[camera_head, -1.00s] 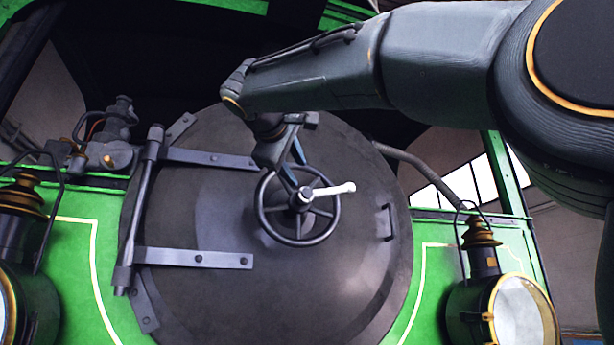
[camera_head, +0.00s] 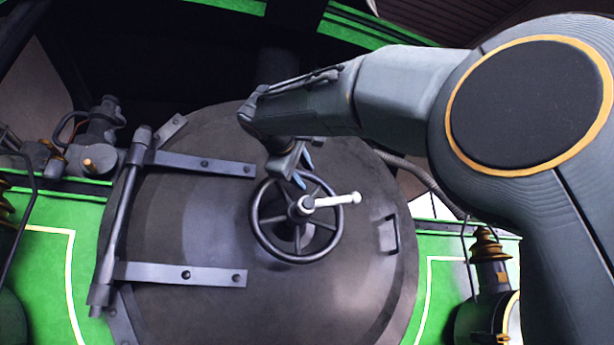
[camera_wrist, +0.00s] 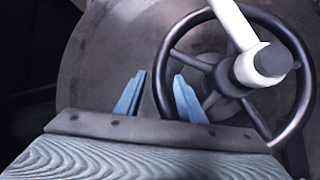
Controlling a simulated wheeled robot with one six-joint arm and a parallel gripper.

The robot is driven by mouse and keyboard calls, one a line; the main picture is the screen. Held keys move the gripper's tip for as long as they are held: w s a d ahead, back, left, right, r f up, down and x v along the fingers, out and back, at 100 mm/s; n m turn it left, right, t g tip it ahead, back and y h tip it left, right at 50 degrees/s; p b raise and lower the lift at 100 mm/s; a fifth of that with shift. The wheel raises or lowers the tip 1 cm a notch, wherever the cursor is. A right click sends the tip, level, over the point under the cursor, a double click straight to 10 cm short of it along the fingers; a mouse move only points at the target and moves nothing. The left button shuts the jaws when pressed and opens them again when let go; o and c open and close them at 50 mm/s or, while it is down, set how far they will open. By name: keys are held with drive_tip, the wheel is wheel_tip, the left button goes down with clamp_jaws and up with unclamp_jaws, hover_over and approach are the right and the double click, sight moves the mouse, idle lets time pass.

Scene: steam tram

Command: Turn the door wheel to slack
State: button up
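The dark door wheel (camera_head: 262,236) is a spoked ring at the middle of the round grey door (camera_head: 190,300). A white handle (camera_head: 335,200) sticks out from its hub to the right; the handle is large at the top right of the wrist view (camera_wrist: 236,22). My gripper (camera_wrist: 159,80) is at the wheel's upper left rim, with its two blue fingers apart. In the wrist view the rim runs down close to the gap between the fingers. I cannot tell whether either finger touches it. In the head view my wrist partly hides the fingers.
Hinge straps (camera_head: 185,273) and a vertical hinge rod (camera_head: 120,215) are on the door's left. A small grab handle (camera_head: 387,234) is on its right. A brass-topped lamp (camera_head: 488,255) stands at lower right. Pipe fittings (camera_head: 95,140) sit at upper left.

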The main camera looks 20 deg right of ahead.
drive_tip(key=shift+p+x, duration=0.75)
drive_tip(key=shift+x, duration=1.8)
drive_tip(key=shift+a, duration=0.1)
drive_tip(key=shift+s+r, duration=0.1)
drive_tip(key=shift+r, duration=0.05)
clamp_jaws()
